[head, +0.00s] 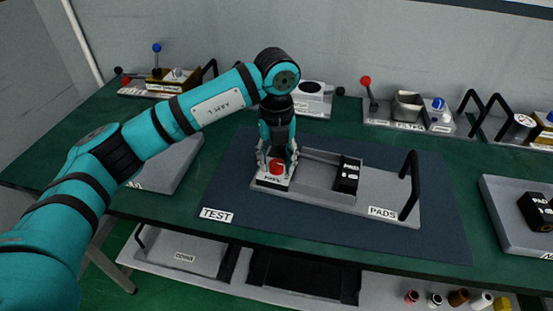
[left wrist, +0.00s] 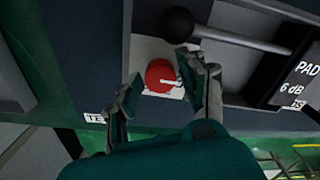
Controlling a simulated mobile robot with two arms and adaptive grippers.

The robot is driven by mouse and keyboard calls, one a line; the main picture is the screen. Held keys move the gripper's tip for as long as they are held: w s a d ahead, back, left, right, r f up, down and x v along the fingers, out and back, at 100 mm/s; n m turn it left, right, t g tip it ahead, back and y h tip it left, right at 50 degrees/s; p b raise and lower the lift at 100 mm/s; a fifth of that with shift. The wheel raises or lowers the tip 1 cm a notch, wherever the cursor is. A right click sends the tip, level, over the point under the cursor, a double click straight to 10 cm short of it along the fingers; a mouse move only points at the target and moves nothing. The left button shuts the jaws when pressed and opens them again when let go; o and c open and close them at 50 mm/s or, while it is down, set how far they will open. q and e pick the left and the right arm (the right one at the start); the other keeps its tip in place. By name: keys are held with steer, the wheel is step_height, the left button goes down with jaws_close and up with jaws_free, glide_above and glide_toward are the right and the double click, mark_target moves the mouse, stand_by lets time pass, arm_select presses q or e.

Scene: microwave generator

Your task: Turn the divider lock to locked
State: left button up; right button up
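A red round knob (head: 277,167) sits on a white base with a small label at the left end of a grey tray (head: 390,206) marked PADS. I take it for the divider lock; the label is too small to read. In the left wrist view the red knob (left wrist: 159,75) carries a short pale pointer toward the right. My left gripper (head: 277,160) points down over the knob. Its fingers (left wrist: 160,82) are open, one on each side, with gaps visible in the wrist view. Whether a fingertip touches the knob, I cannot tell. My right gripper is not in view.
A black PAD block (head: 346,175) stands in the tray, with a black handle (head: 410,185) at its right end. A black ball (left wrist: 177,22) on a rod is close to the fingers. The blue TEST mat (head: 300,222) is clear in front.

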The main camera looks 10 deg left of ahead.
mark_target(277, 163)
arm_select(q)
step_height(277, 163, up, 12)
stand_by(0.6)
